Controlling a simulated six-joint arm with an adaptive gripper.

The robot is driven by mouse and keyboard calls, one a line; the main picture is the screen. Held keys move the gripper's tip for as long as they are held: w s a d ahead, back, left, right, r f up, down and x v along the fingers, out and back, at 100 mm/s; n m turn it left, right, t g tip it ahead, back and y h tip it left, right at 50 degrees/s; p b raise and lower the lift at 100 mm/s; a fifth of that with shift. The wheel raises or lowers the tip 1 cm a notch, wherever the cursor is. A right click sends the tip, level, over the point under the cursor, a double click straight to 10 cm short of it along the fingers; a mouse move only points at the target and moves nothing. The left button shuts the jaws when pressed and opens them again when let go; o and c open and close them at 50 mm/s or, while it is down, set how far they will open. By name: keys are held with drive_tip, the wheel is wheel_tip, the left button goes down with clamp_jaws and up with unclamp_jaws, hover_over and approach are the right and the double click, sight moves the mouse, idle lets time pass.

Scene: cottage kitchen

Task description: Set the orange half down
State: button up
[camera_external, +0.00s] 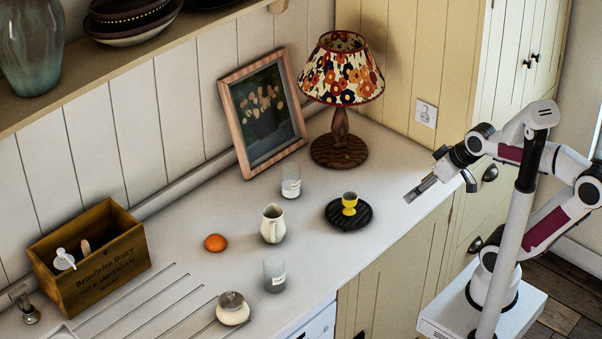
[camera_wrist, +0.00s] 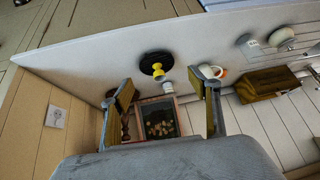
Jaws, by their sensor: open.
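The orange half (camera_external: 215,242) rests on the pale counter (camera_external: 185,232) with its rounded side up, left of the cream jug (camera_external: 272,224). In the wrist view a bit of the orange half (camera_wrist: 224,73) shows beside the white jug (camera_wrist: 209,72), which partly hides it. My gripper (camera_external: 409,198) is open and empty near the counter's right front edge, well to the right of the orange half. In the wrist view the fingers of my gripper (camera_wrist: 161,84) are spread wide with nothing between them touching.
A dark round plate (camera_external: 337,222) with a yellow egg cup (camera_external: 349,204) stands between my gripper and the jug. Two glasses (camera_external: 291,187) (camera_external: 275,275), a lidded pot (camera_external: 232,309), a wooden crate (camera_external: 95,270), a lamp (camera_external: 340,145) and a framed picture (camera_external: 262,115) stand around.

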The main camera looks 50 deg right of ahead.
drive_tip(key=s+d+f+g+h, duration=0.1)
drive_tip(key=s+d+f, duration=0.2)
drive_tip(key=s, duration=0.2)
drive_tip(key=shift+s+d+f+m, duration=0.2)
drive_tip(key=shift+s+d+m, duration=0.15)
drive_tip(key=shift+m, duration=0.05)
idle(0.8)
